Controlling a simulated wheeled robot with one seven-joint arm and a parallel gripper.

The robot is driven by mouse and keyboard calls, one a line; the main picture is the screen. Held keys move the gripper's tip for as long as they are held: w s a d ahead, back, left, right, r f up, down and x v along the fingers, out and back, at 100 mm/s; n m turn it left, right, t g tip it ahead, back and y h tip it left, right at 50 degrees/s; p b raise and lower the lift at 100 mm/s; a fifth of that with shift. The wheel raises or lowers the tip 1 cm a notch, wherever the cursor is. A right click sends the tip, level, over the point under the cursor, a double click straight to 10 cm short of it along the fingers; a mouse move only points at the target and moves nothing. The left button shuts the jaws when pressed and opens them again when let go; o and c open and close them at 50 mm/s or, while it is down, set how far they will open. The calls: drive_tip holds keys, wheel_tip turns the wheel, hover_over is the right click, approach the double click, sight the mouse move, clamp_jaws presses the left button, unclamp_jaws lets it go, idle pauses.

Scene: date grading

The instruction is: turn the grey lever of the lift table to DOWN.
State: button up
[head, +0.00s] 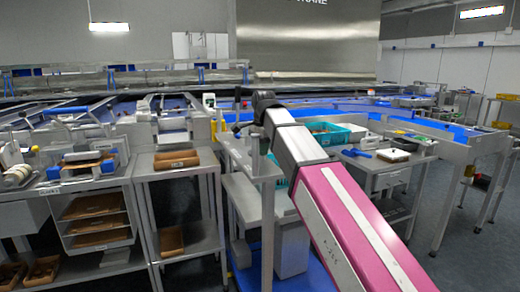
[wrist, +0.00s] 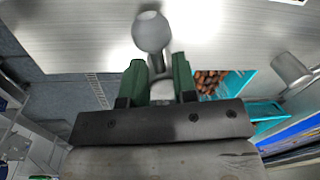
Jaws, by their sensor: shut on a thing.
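In the wrist view, the grey lever (wrist: 151,32) shows as a round ball knob on a short stem. The stem runs down between the two green fingers of my gripper (wrist: 160,68), which are shut on it. The knob sticks out just past the fingertips, over a pale brushed-metal surface. In the head view, my pink and grey arm reaches to the top of a grey post (head: 268,215) at the lift table. My gripper is small and dark there, and the lever cannot be made out. No DOWN marking is legible in either view.
A teal crate (head: 345,133) stands just right of my wrist; the wrist view shows a teal crate (wrist: 263,111) and brown dates (wrist: 208,80). A bench with a brown tray (head: 177,159) stands left of the post.

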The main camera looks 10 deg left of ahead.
drive_tip(key=n, duration=0.6)
drive_tip(key=shift+d+r+n+g+y, duration=0.1)
drive_tip(key=shift+d+n+g+y, duration=0.2)
drive_tip(key=shift+n, duration=0.1)
idle(0.4)
drive_tip(key=o, duration=0.6)
drive_tip(key=shift+o, duration=0.2)
wheel_tip(320, 180, up, 11)
drive_tip(key=d, duration=0.1)
drive_tip(key=shift+s, duration=0.15)
drive_tip(key=shift+d+f, duration=0.1)
drive_tip(key=shift+f, duration=0.1)
